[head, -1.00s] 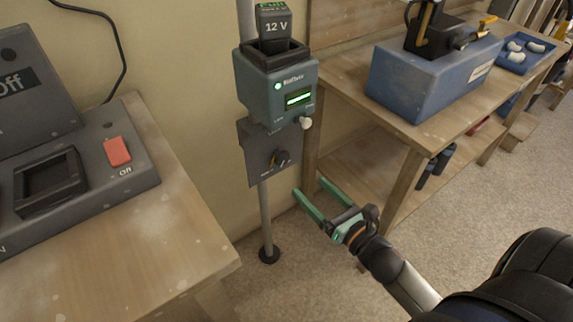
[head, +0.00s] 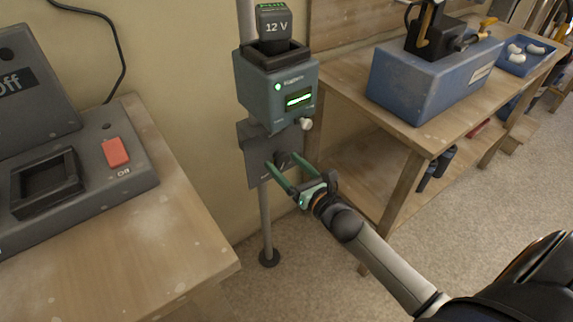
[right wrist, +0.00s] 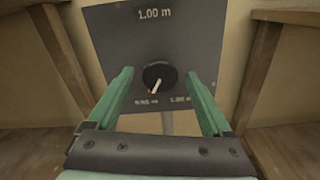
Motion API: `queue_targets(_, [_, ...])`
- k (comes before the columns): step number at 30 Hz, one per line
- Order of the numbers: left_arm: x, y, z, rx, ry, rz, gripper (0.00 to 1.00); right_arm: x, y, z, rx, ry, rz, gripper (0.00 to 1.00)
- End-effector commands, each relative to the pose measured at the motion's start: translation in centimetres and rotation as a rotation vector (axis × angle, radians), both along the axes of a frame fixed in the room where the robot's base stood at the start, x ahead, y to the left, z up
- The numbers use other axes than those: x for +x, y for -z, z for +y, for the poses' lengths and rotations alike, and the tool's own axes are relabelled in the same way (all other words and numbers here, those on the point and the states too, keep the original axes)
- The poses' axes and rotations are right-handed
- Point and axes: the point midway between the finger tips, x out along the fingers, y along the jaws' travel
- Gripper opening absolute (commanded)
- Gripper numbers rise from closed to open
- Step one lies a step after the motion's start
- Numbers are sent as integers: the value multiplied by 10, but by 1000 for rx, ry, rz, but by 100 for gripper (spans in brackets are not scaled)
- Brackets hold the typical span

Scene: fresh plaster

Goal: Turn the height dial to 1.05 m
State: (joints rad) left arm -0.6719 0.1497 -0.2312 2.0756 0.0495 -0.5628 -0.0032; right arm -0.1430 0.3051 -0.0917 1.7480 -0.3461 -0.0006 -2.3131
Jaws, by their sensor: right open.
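The height dial (right wrist: 158,76) is a round black knob with a pale pointer on a dark grey plate (right wrist: 205,30). In the right wrist view the plate reads 1.00 m above the dial, and the pointer leans to the lower left. In the head view the dial (head: 283,159) is partly hidden by my right gripper (head: 286,166). My right gripper also shows in the right wrist view (right wrist: 160,85). Its two green fingers are open, one on either side of the dial, with gaps between. My left gripper is not in view.
A grey box (head: 275,90) with a green display and a 12 V battery (head: 273,25) is on the pole above the plate. A wooden table (head: 120,250) is at left. A workbench (head: 395,140) with a blue block (head: 425,85) is at right.

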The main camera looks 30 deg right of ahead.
Motion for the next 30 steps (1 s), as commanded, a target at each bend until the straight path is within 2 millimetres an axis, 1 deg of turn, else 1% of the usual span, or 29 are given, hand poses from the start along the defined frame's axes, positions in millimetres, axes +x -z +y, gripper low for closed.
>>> queue_targets(2, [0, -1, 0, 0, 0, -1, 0, 0, 0, 0, 0, 0, 0, 84])
queue_targets(4, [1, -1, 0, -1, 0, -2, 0, 0, 0, 0, 0, 0, 0, 78])
queue_targets(25, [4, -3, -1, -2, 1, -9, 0, 0, 0, 0, 1, 0, 0, 0])
queue_targets(30, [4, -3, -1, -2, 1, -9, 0, 0, 0, 0, 6, 0, 1, 0])
